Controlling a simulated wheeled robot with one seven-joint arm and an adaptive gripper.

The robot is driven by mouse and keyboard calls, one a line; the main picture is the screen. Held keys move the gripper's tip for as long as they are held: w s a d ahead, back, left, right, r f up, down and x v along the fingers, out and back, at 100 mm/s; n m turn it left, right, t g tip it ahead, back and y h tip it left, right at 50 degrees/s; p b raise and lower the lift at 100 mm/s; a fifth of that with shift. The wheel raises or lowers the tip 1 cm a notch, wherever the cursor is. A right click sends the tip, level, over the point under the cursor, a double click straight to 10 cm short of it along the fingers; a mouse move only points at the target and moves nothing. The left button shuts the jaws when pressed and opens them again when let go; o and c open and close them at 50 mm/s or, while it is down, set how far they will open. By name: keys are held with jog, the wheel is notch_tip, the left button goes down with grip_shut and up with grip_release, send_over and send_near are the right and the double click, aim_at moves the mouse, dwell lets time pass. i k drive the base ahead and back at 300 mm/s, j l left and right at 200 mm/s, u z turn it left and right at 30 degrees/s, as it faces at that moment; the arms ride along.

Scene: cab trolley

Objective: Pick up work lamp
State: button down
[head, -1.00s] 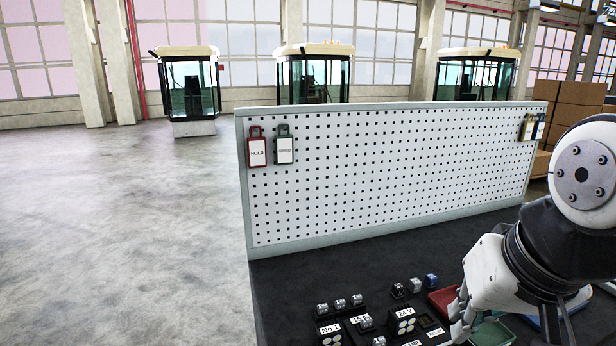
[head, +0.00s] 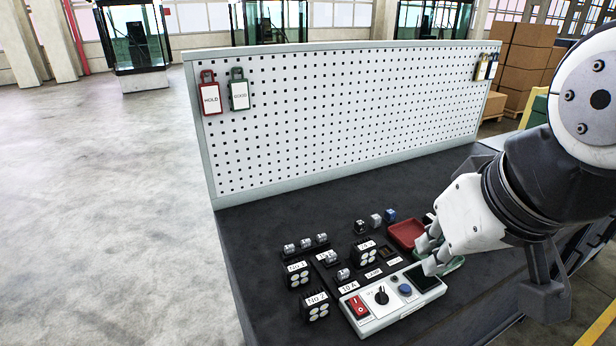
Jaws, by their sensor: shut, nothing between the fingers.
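Several small black blocks with white round lenses, which look like work lamps, stand on the dark trolley top (head: 275,225) in the head view. One labelled No 1 (head: 298,279) is at the left, one labelled No 2 (head: 317,311) is nearer the front, and one with a 24-type label (head: 366,258) is farther right. A small plate reading LAMP (head: 374,274) lies just in front of that one. My gripper (head: 429,256) is shut and empty, to the right of all these blocks, over the red and green trays. Its fingertips partly cover what lies under them.
A control box (head: 385,309) with a red switch, black knob and blue button is at the front. A red tray (head: 405,236) and a green tray (head: 455,264) flank my fingers. Small cubes (head: 376,220) stand behind. A white pegboard (head: 340,115) with hanging tags closes off the back.

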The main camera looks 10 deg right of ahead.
aim_at(364, 253)
jog(key=i+l+u, duration=0.1)
jog(key=l+u, duration=0.2)
jog(key=l, duration=0.4)
jog(key=l+u, duration=0.3)
jog(key=l, duration=0.4)
jog(key=i+l, duration=0.05)
